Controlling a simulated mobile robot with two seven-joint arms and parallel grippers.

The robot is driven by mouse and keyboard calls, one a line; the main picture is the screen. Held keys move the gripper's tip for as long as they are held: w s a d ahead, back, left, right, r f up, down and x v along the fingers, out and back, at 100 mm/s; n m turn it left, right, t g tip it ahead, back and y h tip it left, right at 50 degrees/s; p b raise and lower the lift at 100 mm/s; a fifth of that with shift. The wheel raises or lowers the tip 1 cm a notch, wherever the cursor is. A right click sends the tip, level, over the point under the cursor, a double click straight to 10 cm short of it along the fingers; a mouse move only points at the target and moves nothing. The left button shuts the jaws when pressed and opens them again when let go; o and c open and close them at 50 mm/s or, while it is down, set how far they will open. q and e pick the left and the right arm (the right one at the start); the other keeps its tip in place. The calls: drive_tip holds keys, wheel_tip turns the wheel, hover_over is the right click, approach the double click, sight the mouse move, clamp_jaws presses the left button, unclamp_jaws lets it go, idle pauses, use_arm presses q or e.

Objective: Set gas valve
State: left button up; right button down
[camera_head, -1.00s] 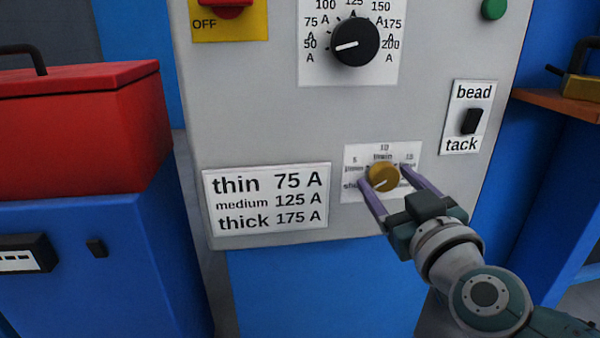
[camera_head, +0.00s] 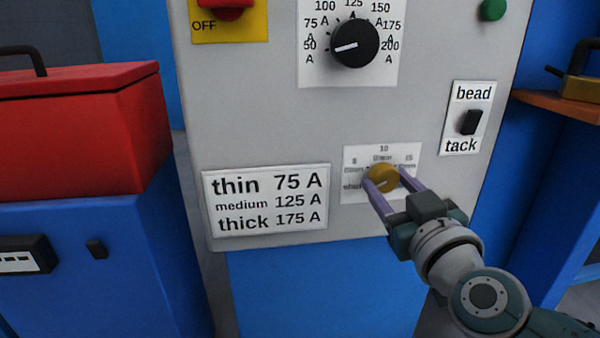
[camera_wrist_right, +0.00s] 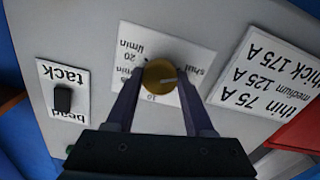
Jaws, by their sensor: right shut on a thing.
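The gas valve is a round brass knob (camera_head: 383,177) on a white scale plate (camera_head: 352,160) low on the grey panel. The plate carries flow marks such as 10 and 15; some print is blurred. The knob's pale pointer line aims at the lower left, towards the shut mark. My right gripper (camera_head: 391,182) has its two purple fingers on either side of the knob, shut on it. The knob also shows between the fingertips in the right wrist view (camera_wrist_right: 159,75). My left gripper is in neither view.
Above is a black current dial (camera_head: 355,42) pointing near 50 A. A bead/tack switch (camera_head: 471,122) is at the right, a thickness label (camera_head: 267,199) at the left. A red toolbox (camera_head: 80,130) stands on a blue cabinet (camera_head: 110,270) further left.

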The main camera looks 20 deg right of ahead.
drive_tip(key=m, duration=0.5)
drive_tip(key=shift+m+p, duration=0.3)
drive_tip(key=m, duration=0.5)
drive_tip(key=shift+a, duration=0.1)
drive_tip(key=m+b, duration=0.1)
drive_tip(key=m, duration=0.5)
drive_tip(key=shift+m, duration=0.4)
drive_tip(key=m+b, duration=0.1)
drive_tip(key=m, duration=0.4)
drive_tip(key=shift+r+m, duration=0.1)
drive_tip(key=shift+m, duration=0.2)
drive_tip(key=shift+c, duration=1.4)
unclamp_jaws()
